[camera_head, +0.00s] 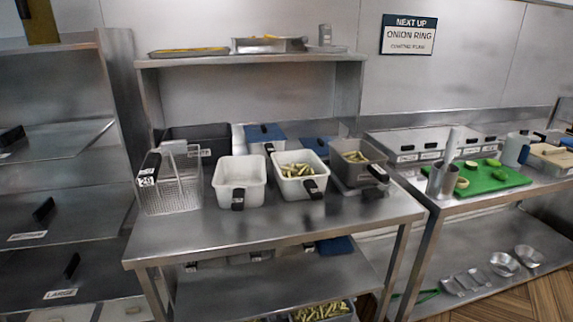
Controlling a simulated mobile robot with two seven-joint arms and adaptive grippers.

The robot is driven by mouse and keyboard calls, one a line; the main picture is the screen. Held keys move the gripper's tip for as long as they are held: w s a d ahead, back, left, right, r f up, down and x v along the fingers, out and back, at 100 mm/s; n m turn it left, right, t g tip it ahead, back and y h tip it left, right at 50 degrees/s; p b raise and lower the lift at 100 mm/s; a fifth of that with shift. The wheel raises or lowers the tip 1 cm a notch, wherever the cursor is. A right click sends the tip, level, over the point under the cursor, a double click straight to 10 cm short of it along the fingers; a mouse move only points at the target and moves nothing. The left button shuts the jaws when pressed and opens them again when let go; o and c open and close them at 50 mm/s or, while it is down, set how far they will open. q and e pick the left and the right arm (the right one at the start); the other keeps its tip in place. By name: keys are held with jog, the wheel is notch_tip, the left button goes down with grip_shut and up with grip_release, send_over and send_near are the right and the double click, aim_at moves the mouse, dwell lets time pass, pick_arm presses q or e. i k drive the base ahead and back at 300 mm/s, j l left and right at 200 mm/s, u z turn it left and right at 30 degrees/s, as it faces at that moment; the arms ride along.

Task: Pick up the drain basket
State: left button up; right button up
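The wire mesh drain basket (176,192) stands upright at the left end of the steel table. It has a black handle with a white number tag (149,170) at its upper left and a metal bar across its top. It looks empty. Neither of my grippers shows in the head view.
Right of the basket on the table (290,228) stand an empty white bin (241,187), a white bin with green pieces (299,183) and a grey bin (357,171). A dark bin (190,133) is behind. The table's front strip is clear. A shelf (250,59) hangs above.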

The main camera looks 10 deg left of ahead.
aim_at(362, 168)
jog(key=l+u, duration=0.15)
jog(key=u, duration=0.25)
jog(key=i+l+u, duration=0.1)
jog(key=u, duration=0.3)
jog(key=l+u, duration=0.25)
jog(key=l, duration=0.25)
jog(key=l+u, duration=0.25)
jog(key=l, duration=0.2)
jog(key=l+u, duration=0.1)
jog(key=l, duration=0.4)
jog(key=k+l, duration=0.15)
jog(key=l, duration=0.35)
jog(key=i+u, duration=0.05)
